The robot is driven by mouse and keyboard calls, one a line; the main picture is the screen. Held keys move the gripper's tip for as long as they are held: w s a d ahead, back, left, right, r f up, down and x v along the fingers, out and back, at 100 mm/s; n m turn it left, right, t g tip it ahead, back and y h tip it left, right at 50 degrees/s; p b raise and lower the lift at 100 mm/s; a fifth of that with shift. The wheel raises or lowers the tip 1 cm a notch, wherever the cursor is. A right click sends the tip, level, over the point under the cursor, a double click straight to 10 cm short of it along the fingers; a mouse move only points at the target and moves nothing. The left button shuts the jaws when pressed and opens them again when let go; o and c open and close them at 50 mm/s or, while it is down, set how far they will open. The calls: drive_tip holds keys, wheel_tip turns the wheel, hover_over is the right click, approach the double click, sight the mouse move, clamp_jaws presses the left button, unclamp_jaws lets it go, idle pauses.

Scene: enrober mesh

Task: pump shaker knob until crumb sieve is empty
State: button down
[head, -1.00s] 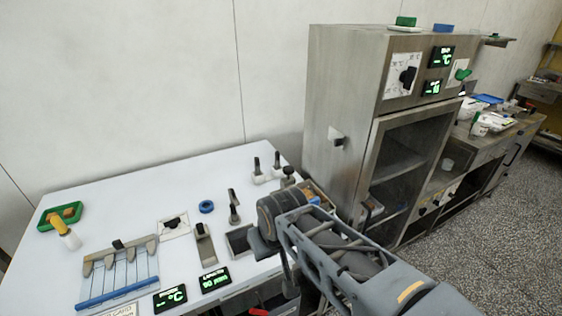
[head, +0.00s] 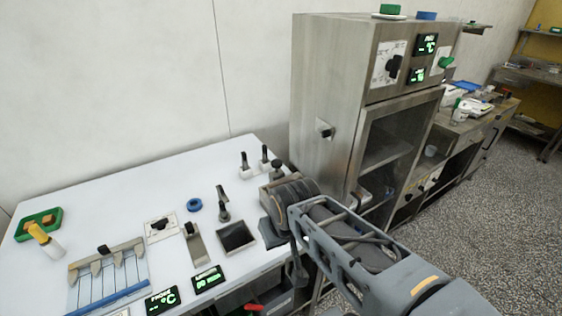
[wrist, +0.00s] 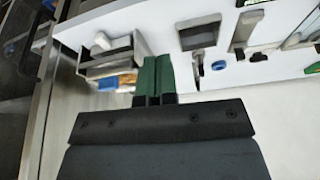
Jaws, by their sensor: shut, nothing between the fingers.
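My gripper shows in the wrist view with its two green fingers (wrist: 153,76) shut together and nothing between them. In the head view it is hidden behind my arm. A dark round knob (head: 277,165) stands at the table's back right, just beyond my wrist; I cannot tell surely that it is the shaker knob. In the wrist view an open metal box (wrist: 100,68) with orange and blue contents lies just left of the fingertips, apparently apart from them. A white knob-like piece (wrist: 102,40) is at its side. I cannot identify the crumb sieve or tell whether it is empty.
The white table (head: 120,195) holds a dark square tray (head: 236,237), a blue ring (head: 195,204), two black-handled pieces (head: 254,161) and a wire rack (head: 105,275). A tall steel cabinet (head: 318,90) stands right of the table. Grey floor lies to the right.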

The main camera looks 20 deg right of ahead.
wheel_tip(320, 180, up, 10)
drive_tip(key=m+t+y+p, duration=0.25)
drive_tip(key=m+p, duration=0.35)
drive_tip(key=p, duration=0.6)
hover_over(277, 160)
drive_tip(key=shift+s+d+t+h, duration=0.1)
drive_tip(key=shift+t+h, duration=0.25)
drive_tip(key=shift+h, duration=0.1)
drive_tip(key=shift+f+b, duration=0.2)
drive_tip(key=shift+b, duration=0.1)
wheel_tip(277, 160, down, 7)
drive_tip(key=b, duration=0.4)
drive_tip(key=shift+b, duration=0.4)
drive_tip(key=shift+f+b, duration=0.7)
drive_tip(key=shift+f, duration=0.15)
